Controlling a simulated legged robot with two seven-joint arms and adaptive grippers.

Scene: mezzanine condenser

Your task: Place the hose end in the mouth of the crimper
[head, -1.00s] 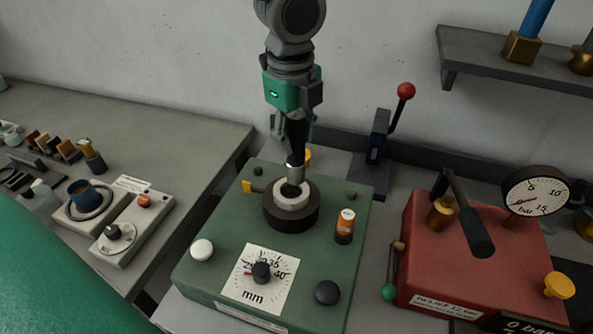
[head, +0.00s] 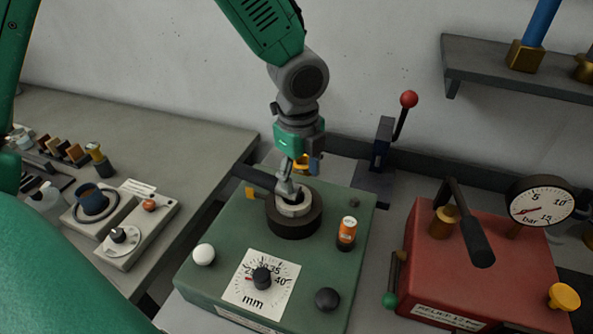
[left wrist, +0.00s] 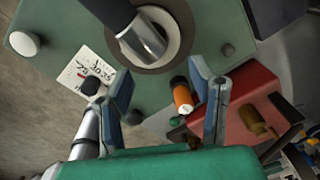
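The green crimper (head: 215,270) stands in the middle of the head view, with a dark round collar (head: 295,228) and a pale ring around its mouth. The black hose (left wrist: 108,12) with its silver end (left wrist: 146,44) shows in the left wrist view. The silver end is at the mouth, inside the ring's outline, and the hose leans; its depth is hidden. In the head view the dark hose (head: 256,178) slants off to the left behind my gripper. My left gripper (head: 300,178) is over the mouth, its fingers apart and empty in the left wrist view (left wrist: 160,72). My right gripper is not seen.
A red pump box (head: 450,265) with a gauge is further right. A red-knobbed lever (head: 408,100) rises behind. A grey bench (head: 180,140) with small devices lies left.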

